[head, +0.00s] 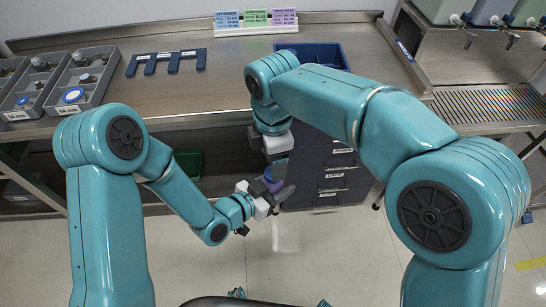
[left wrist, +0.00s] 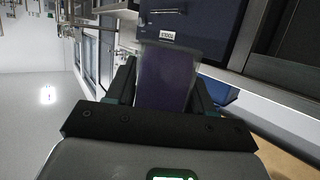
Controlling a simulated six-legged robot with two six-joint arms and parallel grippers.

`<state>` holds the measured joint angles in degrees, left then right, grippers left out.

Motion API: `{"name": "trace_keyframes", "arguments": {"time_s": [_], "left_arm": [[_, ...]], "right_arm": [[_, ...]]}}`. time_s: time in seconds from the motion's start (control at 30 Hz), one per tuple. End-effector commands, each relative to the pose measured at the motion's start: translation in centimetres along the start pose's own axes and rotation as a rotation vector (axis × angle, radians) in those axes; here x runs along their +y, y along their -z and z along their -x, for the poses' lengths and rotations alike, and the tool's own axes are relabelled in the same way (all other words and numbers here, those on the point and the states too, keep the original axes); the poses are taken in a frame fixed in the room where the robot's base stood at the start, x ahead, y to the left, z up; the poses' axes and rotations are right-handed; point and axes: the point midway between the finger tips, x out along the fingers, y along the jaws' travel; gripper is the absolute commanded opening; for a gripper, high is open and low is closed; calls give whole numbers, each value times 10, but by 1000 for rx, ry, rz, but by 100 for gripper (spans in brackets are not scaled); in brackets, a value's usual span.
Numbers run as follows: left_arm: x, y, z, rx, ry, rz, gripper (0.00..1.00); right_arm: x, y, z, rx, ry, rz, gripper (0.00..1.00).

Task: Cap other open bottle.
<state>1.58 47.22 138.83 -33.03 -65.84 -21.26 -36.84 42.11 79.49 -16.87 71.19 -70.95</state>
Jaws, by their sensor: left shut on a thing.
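My left gripper (head: 268,200) is shut on a purple bottle (head: 272,184), held in front of the bench over open floor. In the left wrist view the bottle (left wrist: 165,80) shows as a dark purple translucent body between the two fingers. My right gripper (head: 276,158) points down right above the bottle, its fingers close to the bottle's top. Whether it holds a cap, and whether the bottle's mouth is covered, is hidden. Grey trays (head: 101,92) on the bench at the left hold small parts, among them a blue and white round piece (head: 74,95).
A dark blue bin (head: 322,52) and a dark blue rack (head: 166,63) are on the bench, with a coloured card holder (head: 256,29) behind. Dark drawers (head: 338,176) stand under the bench, behind my grippers. Tanks with taps (head: 461,20) are at the upper right.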

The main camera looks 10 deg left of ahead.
Motion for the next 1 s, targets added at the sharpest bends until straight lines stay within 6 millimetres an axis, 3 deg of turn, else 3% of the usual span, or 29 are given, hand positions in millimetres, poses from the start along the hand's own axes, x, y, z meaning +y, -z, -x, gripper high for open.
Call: {"name": "trace_keyframes", "arguments": {"time_s": [0.07,0.17,0.27,0.7,0.87,1.0], "left_arm": [[0,0,0,1,0,0,0],[0,0,0,1,0,0,0],[0,0,0,1,0,0,0],[0,0,0,1,0,0,0],[0,0,0,1,0,0,0],[0,0,0,1,0,0,0]], "right_arm": [[0,0,0,0,0,-3,52],[0,0,0,-1,2,-55,52],[-2,-1,0,-4,9,-201,52],[-3,-4,22,-22,20,-1211,52],[-2,-3,33,-15,12,-1384,52],[0,0,40,-1,1,-1383,52]]}}
